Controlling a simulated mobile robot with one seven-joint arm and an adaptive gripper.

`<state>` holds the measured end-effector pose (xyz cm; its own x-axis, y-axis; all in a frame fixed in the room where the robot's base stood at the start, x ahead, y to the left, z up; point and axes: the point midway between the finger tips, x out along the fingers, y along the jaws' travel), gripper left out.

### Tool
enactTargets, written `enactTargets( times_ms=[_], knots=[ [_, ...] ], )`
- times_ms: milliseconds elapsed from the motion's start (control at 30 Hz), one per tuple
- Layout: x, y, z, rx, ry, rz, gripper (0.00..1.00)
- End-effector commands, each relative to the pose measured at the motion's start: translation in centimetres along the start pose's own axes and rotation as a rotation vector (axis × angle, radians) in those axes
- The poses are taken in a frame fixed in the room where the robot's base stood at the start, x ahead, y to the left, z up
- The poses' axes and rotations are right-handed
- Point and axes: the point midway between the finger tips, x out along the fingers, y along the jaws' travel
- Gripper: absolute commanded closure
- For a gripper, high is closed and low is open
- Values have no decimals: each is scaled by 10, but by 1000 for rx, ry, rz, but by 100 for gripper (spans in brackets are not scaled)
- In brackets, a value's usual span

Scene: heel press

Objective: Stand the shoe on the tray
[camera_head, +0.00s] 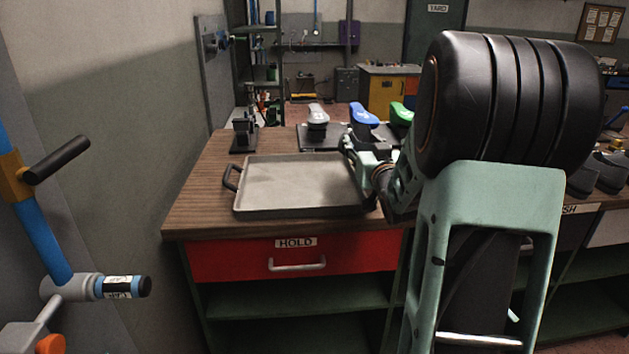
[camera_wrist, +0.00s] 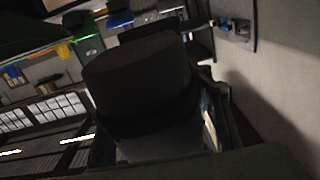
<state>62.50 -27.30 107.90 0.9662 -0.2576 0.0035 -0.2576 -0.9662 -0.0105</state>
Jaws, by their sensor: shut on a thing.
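The grey tray (camera_head: 292,187) with a dark rim and side handle lies flat and empty on the wooden bench. My gripper (camera_head: 352,152) is above the tray's right back corner, mostly hidden by my own arm. In the wrist view a large dark thing (camera_wrist: 138,85) fills the middle, close to the camera. It appears to be the shoe, held in my shut gripper. It is too dark to tell its heel or sole, and I cannot make it out in the head view.
White (camera_head: 318,114), blue (camera_head: 363,115) and green (camera_head: 401,114) rounded pieces stand in a row behind the tray. A small dark device (camera_head: 244,133) stands at the bench's back left. A red drawer marked HOLD (camera_head: 300,258) is below the tray. The bench left of the tray is clear.

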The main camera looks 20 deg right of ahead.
Motion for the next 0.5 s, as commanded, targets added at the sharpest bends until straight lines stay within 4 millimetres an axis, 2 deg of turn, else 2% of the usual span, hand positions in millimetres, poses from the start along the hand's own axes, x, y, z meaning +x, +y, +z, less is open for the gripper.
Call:
enactTargets(
  times_ms=[33,233,333,500],
  knots=[
    [7,-13,7,2,1,-6,90],
    [33,-53,30,2,0,-6,90],
    [40,-64,51,1,-1,-2,90],
    [50,-78,69,0,3,-1,90]
  ],
)
